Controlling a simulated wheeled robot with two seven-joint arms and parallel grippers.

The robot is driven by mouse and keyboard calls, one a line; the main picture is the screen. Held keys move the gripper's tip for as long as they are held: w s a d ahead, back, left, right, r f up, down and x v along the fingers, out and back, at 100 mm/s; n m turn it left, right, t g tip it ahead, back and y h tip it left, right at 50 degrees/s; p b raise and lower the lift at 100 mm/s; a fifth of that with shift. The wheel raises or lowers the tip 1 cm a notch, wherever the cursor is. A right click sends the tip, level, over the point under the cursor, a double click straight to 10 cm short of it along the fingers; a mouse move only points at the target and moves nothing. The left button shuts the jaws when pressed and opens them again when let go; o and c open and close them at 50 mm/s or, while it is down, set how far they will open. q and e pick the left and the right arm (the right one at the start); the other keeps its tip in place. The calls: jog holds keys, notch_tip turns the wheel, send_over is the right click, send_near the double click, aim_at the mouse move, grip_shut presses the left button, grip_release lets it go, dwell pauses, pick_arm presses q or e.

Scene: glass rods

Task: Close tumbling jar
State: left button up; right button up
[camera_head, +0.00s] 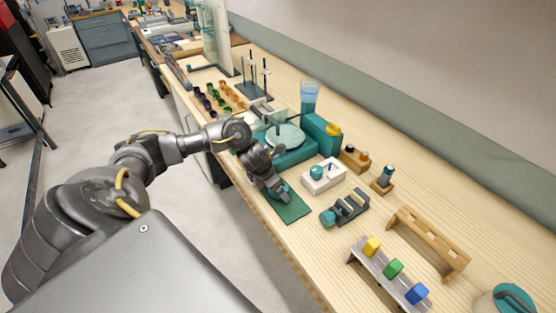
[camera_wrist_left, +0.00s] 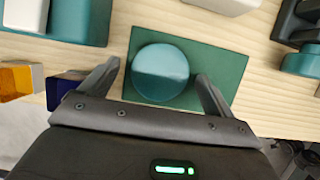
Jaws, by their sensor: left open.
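A round teal piece (camera_wrist_left: 160,72), looking like a lid or jar top, sits on a dark green mat (camera_wrist_left: 225,60). My left gripper (camera_wrist_left: 158,78) is open, with one finger on each side of this piece in the left wrist view; I cannot tell whether they touch it. In the head view my left gripper (camera_head: 278,192) hangs low over the green mat (camera_head: 292,211) and hides the round piece. Beside the mat is a black rack-like device (camera_head: 350,206) with a teal round end (camera_head: 328,215), partly seen in the wrist view (camera_wrist_left: 302,62). My right gripper is out of view.
A white block with a teal knob (camera_head: 323,177) and a teal machine with a round plate (camera_head: 285,137) stand close by. Further right are a wooden rack (camera_head: 428,243), a rack with coloured blocks (camera_head: 393,268) and a teal-topped container (camera_head: 510,298).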

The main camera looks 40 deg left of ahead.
pick_arm(q)
jog(key=shift+c, duration=0.3)
jog(key=c, duration=1)
jog(key=shift+r, duration=0.1)
jog(key=shift+r, duration=0.25)
notch_tip(320, 180, up, 2)
jog(key=shift+w+r+b, duration=0.1)
jog(key=shift+r+b, duration=0.1)
jog(key=shift+b, duration=0.6)
jog(key=s+a+r+b, duration=0.3)
jog(key=s+r, duration=0.7)
jog(key=s, duration=0.3)
jog(key=shift+s+a, duration=0.3)
jog(key=shift+s, duration=0.1)
